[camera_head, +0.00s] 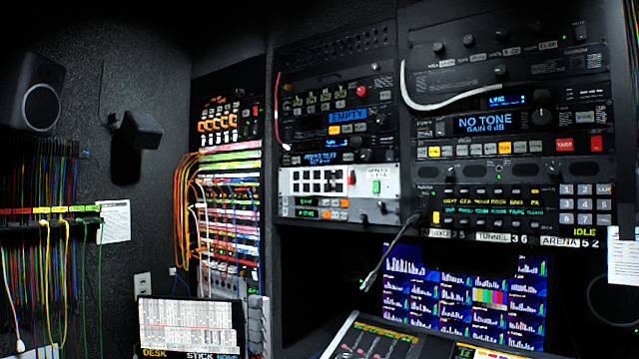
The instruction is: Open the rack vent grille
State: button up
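A dark panel with rows of small slots or holes (340,47) spans the top of the middle rack; it looks like the rack vent grille. It appears flush with the rack front, and I see no gap along its edges, though the area is dim. A handle or latch on it is too dark to make out. My gripper is not in this view.
The middle rack below holds a white-fronted unit (338,181) and a red cable (278,110). A white cable (445,104) loops across the right rack. A grey cable with a plug (370,281) hangs before the monitor (463,295). A console (375,341) juts out below.

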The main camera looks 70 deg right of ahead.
aim_at(314, 181)
jog(key=u, duration=0.05)
jog(key=i, duration=0.95)
jog(key=z, duration=0.05)
